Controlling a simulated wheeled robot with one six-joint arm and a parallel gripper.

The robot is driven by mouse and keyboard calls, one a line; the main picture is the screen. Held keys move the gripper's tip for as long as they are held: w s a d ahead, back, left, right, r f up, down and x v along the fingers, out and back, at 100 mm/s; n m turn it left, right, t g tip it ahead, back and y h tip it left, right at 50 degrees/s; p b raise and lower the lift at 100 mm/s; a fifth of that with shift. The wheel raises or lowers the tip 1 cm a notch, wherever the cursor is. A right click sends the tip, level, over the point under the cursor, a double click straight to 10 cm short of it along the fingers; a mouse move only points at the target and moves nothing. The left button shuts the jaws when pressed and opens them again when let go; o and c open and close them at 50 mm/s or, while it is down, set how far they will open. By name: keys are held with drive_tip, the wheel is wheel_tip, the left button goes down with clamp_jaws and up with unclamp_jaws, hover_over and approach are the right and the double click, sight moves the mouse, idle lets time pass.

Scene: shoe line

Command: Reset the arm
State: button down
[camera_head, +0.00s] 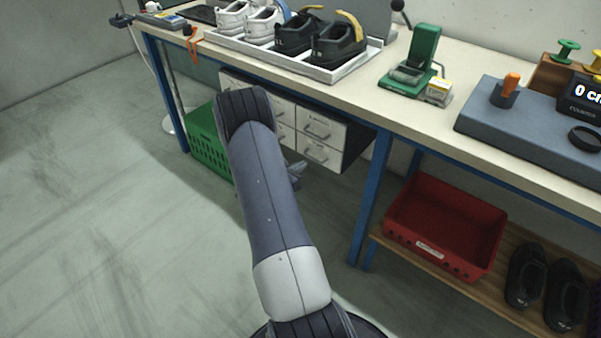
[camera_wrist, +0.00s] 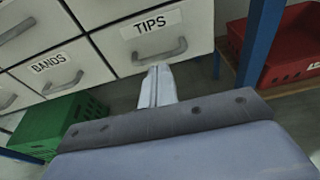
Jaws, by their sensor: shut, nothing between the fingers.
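My gripper (camera_wrist: 157,88) shows in the wrist view with its two fingers together and nothing between them. It points toward the drawer labelled TIPS (camera_wrist: 150,30); I cannot tell how far apart they are. In the head view my arm reaches up from the bottom and bends over in front of the workbench. It hides most of the gripper there; only a small grey part shows to the right of the arm, in front of the drawers.
The workbench (camera_head: 400,115) has blue legs. White drawers (camera_head: 318,152) hang under it. A green crate (camera_head: 207,150) stands on the floor at left. A red crate (camera_head: 440,262) and black shoes (camera_head: 527,275) are on the lower shelf. A shoe tray (camera_head: 345,72) lies on top. The left floor is clear.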

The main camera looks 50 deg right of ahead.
drive_tip(key=v, duration=1)
drive_tip(key=shift+p, duration=0.35)
drive_tip(key=shift+f, duration=0.1)
drive_tip(key=x, duration=1.3)
drive_tip(key=shift+d+b, duration=0.25)
drive_tip(key=shift+b, duration=0.05)
